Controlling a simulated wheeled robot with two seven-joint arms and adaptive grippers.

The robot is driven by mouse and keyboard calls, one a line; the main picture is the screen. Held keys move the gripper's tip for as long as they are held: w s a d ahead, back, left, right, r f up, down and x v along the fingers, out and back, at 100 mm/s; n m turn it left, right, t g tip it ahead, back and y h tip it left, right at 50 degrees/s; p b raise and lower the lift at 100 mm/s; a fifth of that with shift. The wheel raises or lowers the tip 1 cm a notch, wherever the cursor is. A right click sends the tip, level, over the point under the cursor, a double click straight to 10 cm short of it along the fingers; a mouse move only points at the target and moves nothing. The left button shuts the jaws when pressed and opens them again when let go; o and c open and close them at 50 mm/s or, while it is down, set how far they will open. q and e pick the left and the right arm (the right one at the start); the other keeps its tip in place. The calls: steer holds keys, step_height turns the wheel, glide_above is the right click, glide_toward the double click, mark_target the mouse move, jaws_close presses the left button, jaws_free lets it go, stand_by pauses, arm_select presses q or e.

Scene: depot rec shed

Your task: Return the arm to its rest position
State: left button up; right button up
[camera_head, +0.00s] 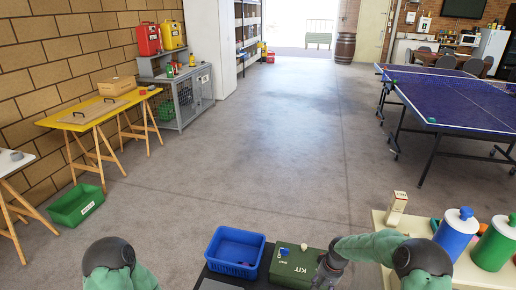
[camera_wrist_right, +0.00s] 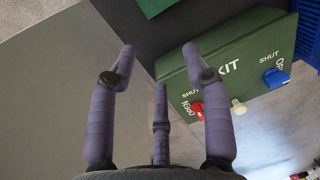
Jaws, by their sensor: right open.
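My right gripper (camera_wrist_right: 158,62) is open and empty in the right wrist view, its purple fingers spread beside the green kit box (camera_wrist_right: 240,55). The box carries a red knob (camera_wrist_right: 195,110), a pale knob (camera_wrist_right: 238,106) and a blue knob (camera_wrist_right: 276,77), with OPEN and SHUT lettering. In the head view my right arm (camera_head: 372,247) bends toward the kit box (camera_head: 290,266) at the bottom. The dark right wrist (camera_head: 326,272) overlaps the box's right side there. My left arm (camera_head: 112,265) shows only in part at bottom left; its gripper is out of frame.
A blue crate (camera_head: 236,247) stands left of the kit box. A green bin (camera_head: 76,205) is on the floor. The middle floor is clear.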

steer(key=s+a+f+y+p, duration=0.2)
steer(key=s+a+f, duration=0.4)
steer(key=s+a, duration=0.5)
steer(key=s+a+p, duration=0.1)
steer(key=s+a, duration=0.2)
steer(key=s, duration=1.3)
steer(key=shift+r+y, duration=0.3)
steer(key=shift+r, duration=0.1)
steer(key=shift+w, duration=0.15)
